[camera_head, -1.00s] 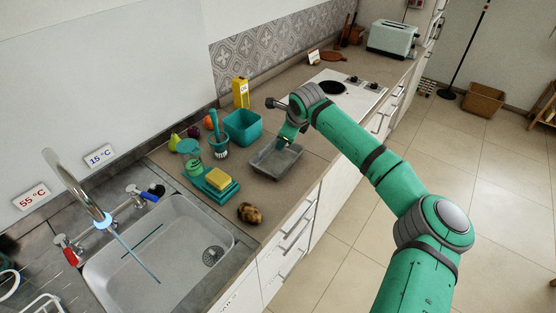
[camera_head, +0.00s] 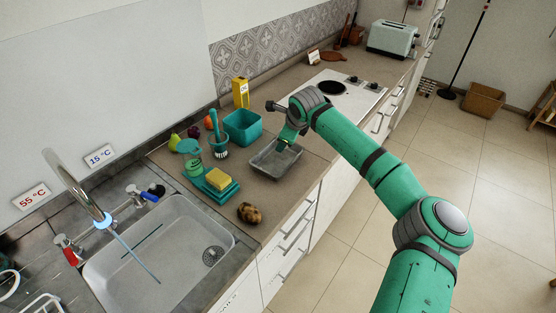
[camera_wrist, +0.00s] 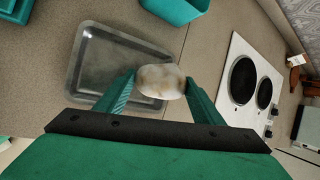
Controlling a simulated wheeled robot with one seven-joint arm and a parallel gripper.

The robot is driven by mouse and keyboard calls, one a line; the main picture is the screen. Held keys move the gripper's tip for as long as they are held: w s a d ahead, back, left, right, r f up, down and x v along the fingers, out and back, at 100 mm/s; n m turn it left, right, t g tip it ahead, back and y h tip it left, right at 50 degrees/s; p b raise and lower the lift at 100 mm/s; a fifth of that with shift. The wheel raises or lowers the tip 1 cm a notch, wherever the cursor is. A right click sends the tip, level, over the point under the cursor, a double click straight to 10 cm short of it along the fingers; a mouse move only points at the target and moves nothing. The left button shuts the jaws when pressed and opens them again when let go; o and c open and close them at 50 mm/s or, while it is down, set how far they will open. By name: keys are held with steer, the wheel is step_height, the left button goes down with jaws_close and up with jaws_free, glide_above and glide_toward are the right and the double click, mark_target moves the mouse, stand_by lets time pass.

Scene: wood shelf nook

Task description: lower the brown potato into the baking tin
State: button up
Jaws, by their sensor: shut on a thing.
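The grey metal baking tin (camera_head: 262,172) sits on the counter by its front edge. It also shows in the wrist view (camera_wrist: 88,90), empty as far as I can see. A brown potato (camera_head: 250,213) lies on the counter to the left of the tin, near the sink, apart from my gripper. My gripper (camera_head: 286,141) points down at the tin's far end. In the wrist view it is shut on a pale, rounded lump with brownish blotches (camera_wrist: 162,80). This lump overlaps the tin's right edge there; its height above the tin is hard to tell.
A teal square tub (camera_head: 243,128) stands just behind the tin. A teal brush cup (camera_head: 219,153), a spray bottle (camera_head: 190,160) and a yellow sponge (camera_head: 217,179) on a teal base are to the left. The hob (camera_head: 345,98) is right of my gripper; the sink (camera_head: 160,245) is front left.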

steer(key=shift+f, duration=0.35)
stand_by(0.3)
steer(key=o, duration=1.1)
steer(key=shift+o, duration=0.2)
steer(key=shift+r, duration=0.1)
steer(key=v, duration=1)
steer(key=shift+s+r, duration=0.2)
steer(key=shift+r, duration=0.1)
steer(key=shift+w+d, duration=0.1)
steer(key=shift+d, duration=0.05)
